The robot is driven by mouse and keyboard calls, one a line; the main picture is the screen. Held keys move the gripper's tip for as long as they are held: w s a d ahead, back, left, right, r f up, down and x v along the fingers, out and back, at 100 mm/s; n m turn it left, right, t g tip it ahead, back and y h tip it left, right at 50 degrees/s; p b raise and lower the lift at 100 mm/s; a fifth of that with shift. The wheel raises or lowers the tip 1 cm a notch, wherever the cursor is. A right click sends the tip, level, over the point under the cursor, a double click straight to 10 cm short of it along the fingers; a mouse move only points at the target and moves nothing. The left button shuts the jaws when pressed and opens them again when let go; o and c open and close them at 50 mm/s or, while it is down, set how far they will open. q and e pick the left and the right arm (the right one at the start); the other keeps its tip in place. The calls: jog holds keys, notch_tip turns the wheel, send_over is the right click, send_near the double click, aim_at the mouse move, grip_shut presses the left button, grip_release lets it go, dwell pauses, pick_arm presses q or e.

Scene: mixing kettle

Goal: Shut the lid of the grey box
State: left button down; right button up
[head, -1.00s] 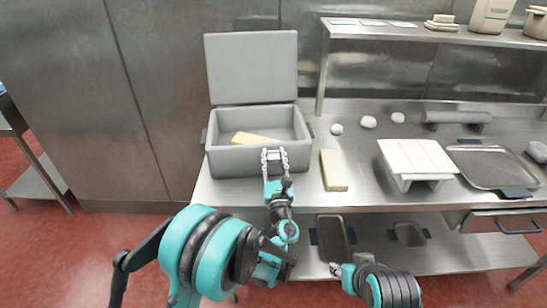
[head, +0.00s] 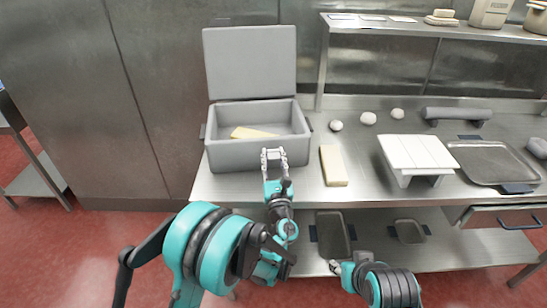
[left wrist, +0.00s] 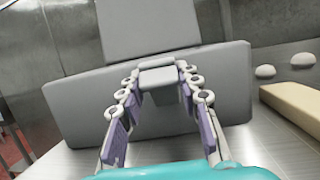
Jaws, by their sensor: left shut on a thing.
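The grey box (head: 240,155) stands on the left part of the steel counter. Its lid (head: 250,63) is open and stands upright at the back. A pale yellow block (head: 252,132) lies inside. My left gripper (head: 273,154) is at the front wall of the box, below the rim. In the left wrist view its fingers (left wrist: 158,88) are closed around a grey tab (left wrist: 158,70) on the box's front. The box wall (left wrist: 80,105) and the lid (left wrist: 148,25) rise behind it. My right gripper (head: 336,267) is low, in front of the lower shelf; its fingers are too small to read.
A yellow block (head: 333,165) lies right of the box. Farther right are a white slatted stand (head: 418,153), a metal tray (head: 492,163), several pale lumps (head: 368,119) and a grey roller (head: 457,114). A raised shelf (head: 430,30) runs behind. The air above the box is clear.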

pick_arm(q)
jog(key=shift+f, duration=0.15)
jog(key=c, duration=1.5)
grip_release()
jog(key=o, duration=0.5)
jog(key=shift+w, duration=0.2)
jog(key=shift+c, duration=0.2)
jog(key=shift+w+f, duration=0.1)
jog(key=shift+f, duration=0.05)
jog(key=shift+v, duration=3.8)
